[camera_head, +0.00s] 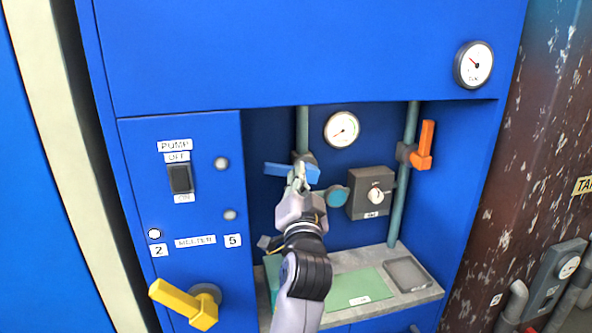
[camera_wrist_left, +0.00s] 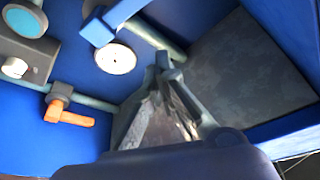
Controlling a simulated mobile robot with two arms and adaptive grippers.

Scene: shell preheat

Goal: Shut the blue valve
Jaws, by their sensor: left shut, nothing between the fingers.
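The blue valve (camera_head: 278,169) sits on a vertical green pipe inside the recess, its handle lying crosswise to the pipe. It also shows at the top of the left wrist view (camera_wrist_left: 124,13). My left gripper (camera_head: 298,178) is shut and empty. In the head view its fingertips overlap the handle and hide its middle and part of the pipe. In the left wrist view the fingertips (camera_wrist_left: 165,60) appear a little apart from the handle. My right gripper is in neither view.
An orange valve (camera_head: 425,146) stands along the right pipe. A white gauge (camera_head: 342,129), a grey box with a dial (camera_head: 371,193) and a teal round knob (camera_head: 337,196) are close by. A grey shelf (camera_head: 408,297) lies below. A yellow handle (camera_head: 186,304) sticks out at lower left.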

